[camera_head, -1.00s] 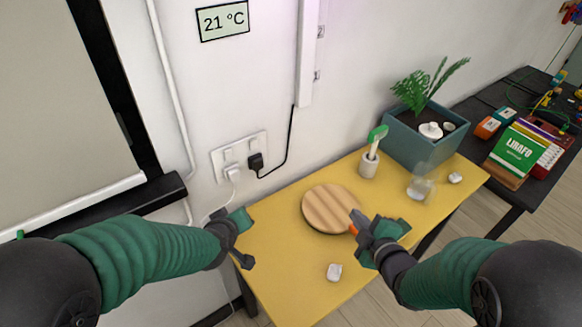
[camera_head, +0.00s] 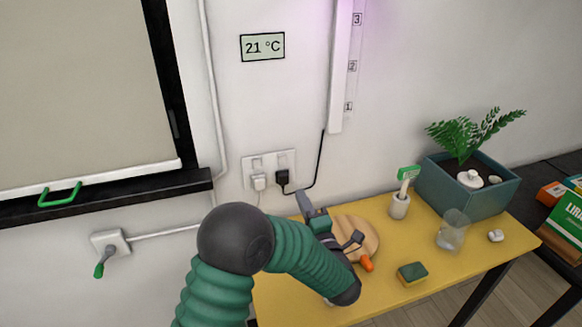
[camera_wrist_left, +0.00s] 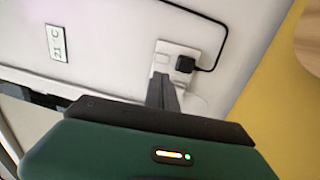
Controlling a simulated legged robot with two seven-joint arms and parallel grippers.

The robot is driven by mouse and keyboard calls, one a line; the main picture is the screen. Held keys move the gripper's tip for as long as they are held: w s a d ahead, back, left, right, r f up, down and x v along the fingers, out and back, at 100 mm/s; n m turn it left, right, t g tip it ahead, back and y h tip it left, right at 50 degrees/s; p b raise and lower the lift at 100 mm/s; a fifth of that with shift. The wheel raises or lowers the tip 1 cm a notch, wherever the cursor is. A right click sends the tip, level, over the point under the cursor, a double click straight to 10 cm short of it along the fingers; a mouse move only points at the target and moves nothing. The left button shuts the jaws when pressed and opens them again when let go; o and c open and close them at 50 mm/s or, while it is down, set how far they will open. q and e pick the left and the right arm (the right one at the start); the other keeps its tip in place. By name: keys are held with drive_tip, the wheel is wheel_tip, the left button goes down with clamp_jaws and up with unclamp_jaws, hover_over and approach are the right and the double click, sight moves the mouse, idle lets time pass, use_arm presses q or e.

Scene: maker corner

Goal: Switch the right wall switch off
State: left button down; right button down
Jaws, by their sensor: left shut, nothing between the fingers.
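A white double socket plate (camera_head: 268,162) is on the wall, with a small switch above each socket. The right switch (camera_head: 282,159) sits above the black plug; its position is too small to tell. The plate (camera_wrist_left: 166,52) also shows in the left wrist view, partly behind the fingers. My left gripper (camera_head: 304,197) is shut and empty, pointing up, below and right of the plate in the head view. In the left wrist view its closed fingers (camera_wrist_left: 160,82) point towards the plate; contact cannot be told. My right gripper is not in view.
A white plug (camera_head: 259,181) and a black plug (camera_head: 282,178) with its cable fill the sockets. Below are a yellow table (camera_head: 460,265), a round wooden board (camera_head: 363,235), a sponge (camera_head: 412,273), a glass (camera_head: 453,230) and a planter (camera_head: 470,190). A lever box (camera_head: 107,241) is left.

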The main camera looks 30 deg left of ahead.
sight(282, 156)
use_arm(q)
drive_tip(key=p+x, duration=0.1)
drive_tip(key=x, duration=1.2)
drive_tip(key=shift+w+a+r, duration=0.1)
drive_tip(key=shift+a, duration=0.05)
drive_tip(key=shift+w+a, duration=0.1)
drive_tip(key=shift+w, duration=0.1)
drive_tip(key=shift+w+a+r+b, duration=0.15)
drive_tip(key=shift+a+b, duration=0.1)
drive_tip(key=shift+b, duration=0.25)
wheel_tip(282, 156, up, 2)
drive_tip(key=shift+p, duration=1.05)
drive_tip(key=shift+d+f+g+h, duration=0.1)
drive_tip(key=shift+f+g+h, duration=0.2)
drive_tip(key=shift+f+h, duration=0.15)
drive_tip(key=shift+f, duration=0.1)
